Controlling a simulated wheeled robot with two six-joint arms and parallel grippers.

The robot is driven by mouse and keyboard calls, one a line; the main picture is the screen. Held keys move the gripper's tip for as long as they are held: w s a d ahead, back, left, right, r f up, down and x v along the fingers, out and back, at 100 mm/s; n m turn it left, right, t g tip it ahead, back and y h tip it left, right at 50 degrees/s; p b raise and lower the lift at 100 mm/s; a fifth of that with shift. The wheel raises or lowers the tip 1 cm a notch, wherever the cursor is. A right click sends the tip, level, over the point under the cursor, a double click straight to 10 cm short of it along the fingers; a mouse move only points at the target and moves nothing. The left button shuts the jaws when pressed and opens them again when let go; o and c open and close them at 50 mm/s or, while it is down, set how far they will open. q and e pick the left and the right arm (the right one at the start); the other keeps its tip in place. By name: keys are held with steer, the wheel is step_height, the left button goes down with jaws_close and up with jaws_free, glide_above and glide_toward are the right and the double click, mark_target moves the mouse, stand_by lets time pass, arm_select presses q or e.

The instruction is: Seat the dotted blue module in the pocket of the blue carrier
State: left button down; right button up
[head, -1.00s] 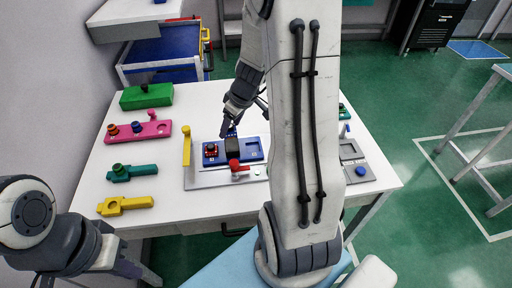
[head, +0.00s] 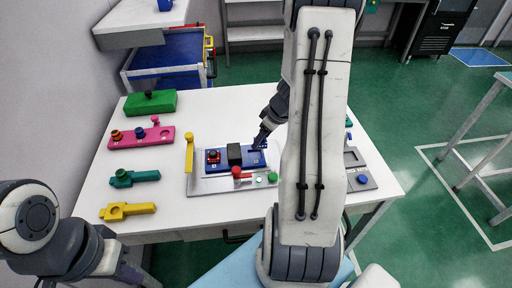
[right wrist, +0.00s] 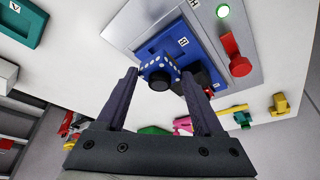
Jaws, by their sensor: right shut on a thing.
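The blue carrier (head: 224,168) lies on a grey plate on the white table. A red-and-black piece (head: 213,156) is at its left and a black block (head: 235,154) at its middle. My right gripper (head: 262,138) is at its right end. In the right wrist view, my right gripper (right wrist: 158,78) is shut on the dotted blue module (right wrist: 156,66), which has white dots and a black knob. The module overlaps the carrier (right wrist: 180,38); whether it is in the pocket or just above, I cannot tell. My left gripper (head: 122,270) is low at the left, away from the table's objects; its fingers are unclear.
Pink (head: 140,138), green (head: 148,102), teal (head: 132,178) and yellow (head: 127,211) pieces lie at the left. A grey unit (head: 358,168) is at the right.

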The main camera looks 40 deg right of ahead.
steer(key=shift+w+a+f, duration=0.6)
steer(key=shift+w+a, duration=0.1)
steer(key=shift+f+b, duration=0.6)
steer(key=shift+f, duration=1.4)
steer(key=shift+f, duration=0.2)
steer(key=o, duration=1.4)
steer(key=shift+c, duration=0.2)
steer(key=shift+r, duration=0.5)
steer(key=p+v, duration=0.2)
steer(key=v, duration=0.9)
steer(key=shift+s, duration=0.25)
